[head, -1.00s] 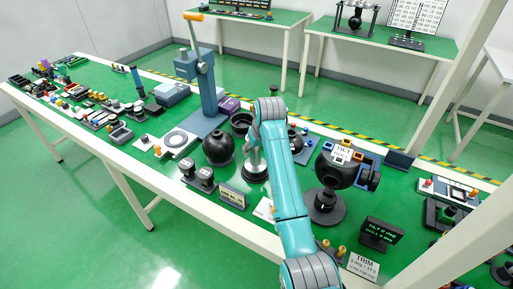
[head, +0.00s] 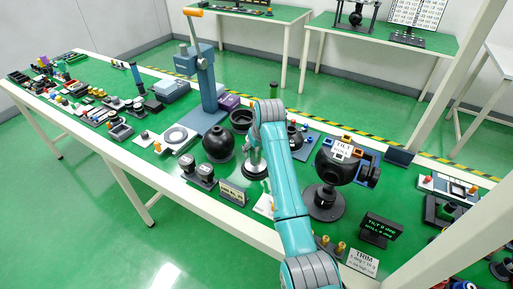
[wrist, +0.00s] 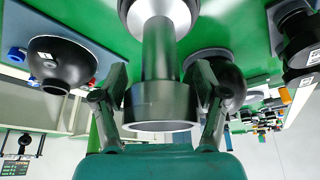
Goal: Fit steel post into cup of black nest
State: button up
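A steel post (head: 254,160) stands upright on a round black base near the table's middle. The wrist view, in which the scene appears upside down, shows the shiny post (wrist: 160,60) with a wider collar at its end nearest me. My gripper (wrist: 162,80) is open, one finger on each side of the post, with slim gaps visible at the fingertips. In the head view my arm partly hides the gripper. A black ball-shaped body (head: 218,146) and an open black bowl (head: 241,121) stand left of the post; I cannot tell which is the black nest.
A large black gimbal ball (head: 325,172) on a pedestal stands right of my arm, with a tilt and roll display (head: 380,228) beside it. A blue-grey lever press (head: 207,85) rises behind.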

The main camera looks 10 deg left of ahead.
jog(key=shift+o, duration=1.3)
jog(key=shift+f, duration=0.1)
jog(key=v, duration=1.2)
